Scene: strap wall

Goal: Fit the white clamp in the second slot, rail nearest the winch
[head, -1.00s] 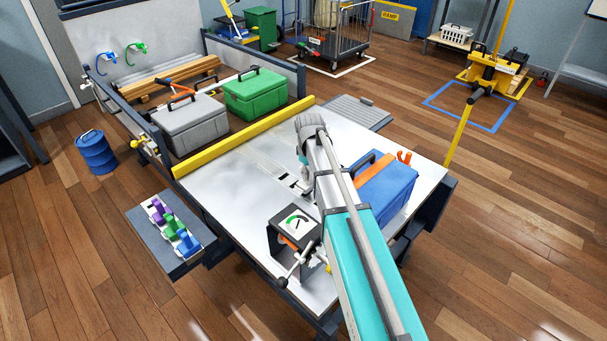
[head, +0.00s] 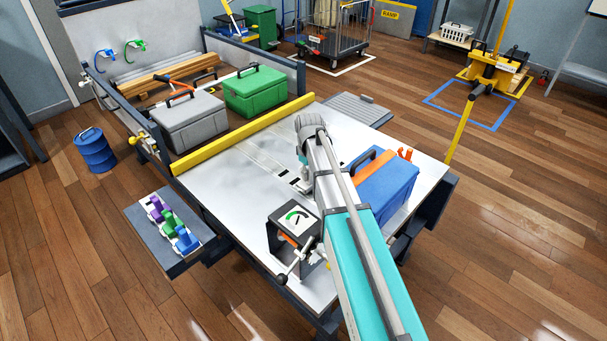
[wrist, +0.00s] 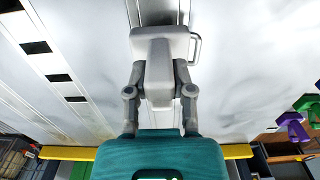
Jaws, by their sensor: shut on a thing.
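My gripper (wrist: 160,78) is shut on the white clamp (wrist: 158,45), with a finger on either side of its body. The clamp has a wide block end and a thin loop handle at its right. In the wrist view it lies over a rail (wrist: 133,10) on the pale deck. It hides the slots beneath, so I cannot tell whether it touches the rail. A second rail (wrist: 57,75) with several black slots runs at the left. In the head view my arm hides the clamp. The winch (head: 293,228), with a dial and crank, stands at the deck's near edge.
A blue case (head: 385,192) stands right of my arm. A yellow bar (head: 245,137) crosses the deck behind the rails, with grey (head: 187,120) and green (head: 255,92) cases beyond. A side tray (head: 165,245) holds purple, green and blue clamps. The deck's left part is clear.

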